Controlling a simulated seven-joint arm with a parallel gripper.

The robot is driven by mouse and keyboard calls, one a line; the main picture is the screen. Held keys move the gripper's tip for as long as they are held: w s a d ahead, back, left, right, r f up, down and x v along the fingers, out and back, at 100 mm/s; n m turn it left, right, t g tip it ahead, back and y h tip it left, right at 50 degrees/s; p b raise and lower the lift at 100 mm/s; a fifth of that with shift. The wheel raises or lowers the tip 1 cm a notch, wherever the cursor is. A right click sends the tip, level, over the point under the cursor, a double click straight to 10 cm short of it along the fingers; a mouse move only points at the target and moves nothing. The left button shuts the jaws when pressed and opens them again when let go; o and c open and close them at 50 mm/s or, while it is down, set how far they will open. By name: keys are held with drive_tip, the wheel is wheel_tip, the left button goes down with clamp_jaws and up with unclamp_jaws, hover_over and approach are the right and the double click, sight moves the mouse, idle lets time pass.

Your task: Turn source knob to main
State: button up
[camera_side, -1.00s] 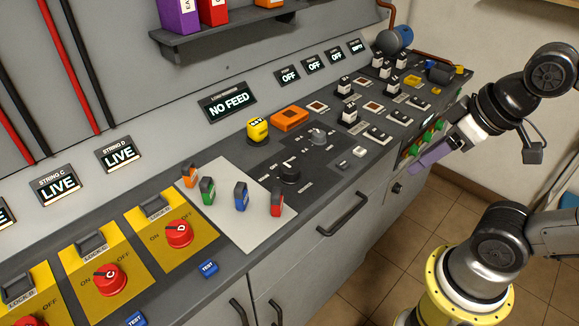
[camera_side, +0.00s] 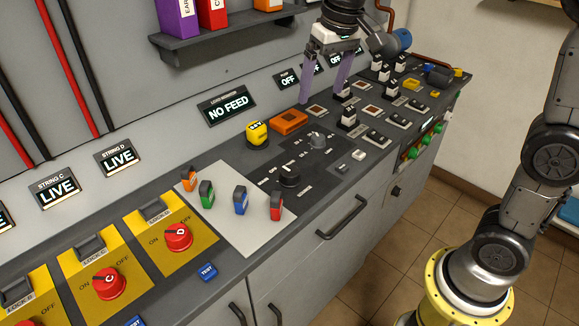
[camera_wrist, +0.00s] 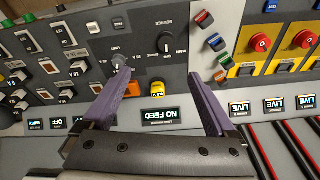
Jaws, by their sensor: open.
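The source knob is a black round knob (camera_side: 289,175) on a dark panel of the console, right of the pale mat. It also shows in the wrist view as the black knob (camera_wrist: 165,43) beside the SOURCE lettering. I cannot tell surely which mark its pointer faces. My gripper (camera_side: 320,98) has two long purple fingers, spread wide and pointing down over the back of the console, behind and above the knob. In the wrist view the fingers of my gripper (camera_wrist: 159,76) are apart with nothing between them. The knob is clear of both fingers.
A grey knob (camera_side: 317,139) sits behind the source knob. A yellow button (camera_side: 257,131) and an orange block (camera_side: 289,120) are nearby. Several coloured pieces stand on the pale mat (camera_side: 245,225). Switches fill the right. The NO FEED display (camera_side: 227,106) and a shelf (camera_side: 220,40) are behind.

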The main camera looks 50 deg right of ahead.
drive_tip(key=w+f+g, duration=0.1)
drive_tip(key=w+f, duration=0.4)
drive_tip(key=w, duration=0.1)
drive_tip(key=g, duration=0.1)
hover_over(289, 171)
wheel_tip(289, 171, down, 6)
wheel_tip(289, 171, down, 14)
drive_tip(key=shift+r, duration=0.25)
drive_tip(key=c, duration=1.4)
